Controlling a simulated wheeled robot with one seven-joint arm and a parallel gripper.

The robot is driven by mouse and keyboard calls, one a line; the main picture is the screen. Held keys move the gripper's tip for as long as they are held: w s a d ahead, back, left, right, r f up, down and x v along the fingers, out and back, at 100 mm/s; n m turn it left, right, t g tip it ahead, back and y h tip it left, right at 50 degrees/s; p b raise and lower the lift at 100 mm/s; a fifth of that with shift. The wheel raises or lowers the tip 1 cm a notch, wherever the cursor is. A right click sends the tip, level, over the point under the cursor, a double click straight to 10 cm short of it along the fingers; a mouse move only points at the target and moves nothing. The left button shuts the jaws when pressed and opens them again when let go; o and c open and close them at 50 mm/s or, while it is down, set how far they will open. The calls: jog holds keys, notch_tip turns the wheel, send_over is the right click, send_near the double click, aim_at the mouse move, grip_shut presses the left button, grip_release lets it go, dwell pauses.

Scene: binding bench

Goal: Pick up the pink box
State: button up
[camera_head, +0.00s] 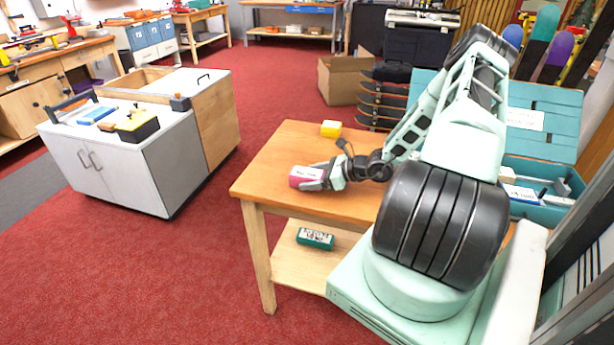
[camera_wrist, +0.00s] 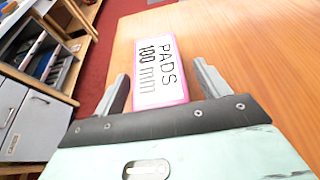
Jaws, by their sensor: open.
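The pink box (camera_head: 302,177) lies on the wooden table near its left side. In the wrist view the pink box (camera_wrist: 160,68) shows a white label reading "PADS 100 mm". My gripper (camera_head: 318,178) is low over the table at the box. In the wrist view my open gripper (camera_wrist: 163,85) has one finger on each side of the box's near end, with a visible gap on each side.
A green box (camera_head: 315,238) lies on the lower shelf. A teal chest (camera_head: 545,170) is at the right, a cardboard box (camera_head: 345,80) behind. A grey cabinet (camera_head: 150,165) stands apart at the left.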

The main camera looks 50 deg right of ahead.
jog(key=shift+x, duration=1)
jog(key=shift+r, duration=0.1)
jog(key=c, duration=1.1)
jog(key=shift+c, duration=0.2)
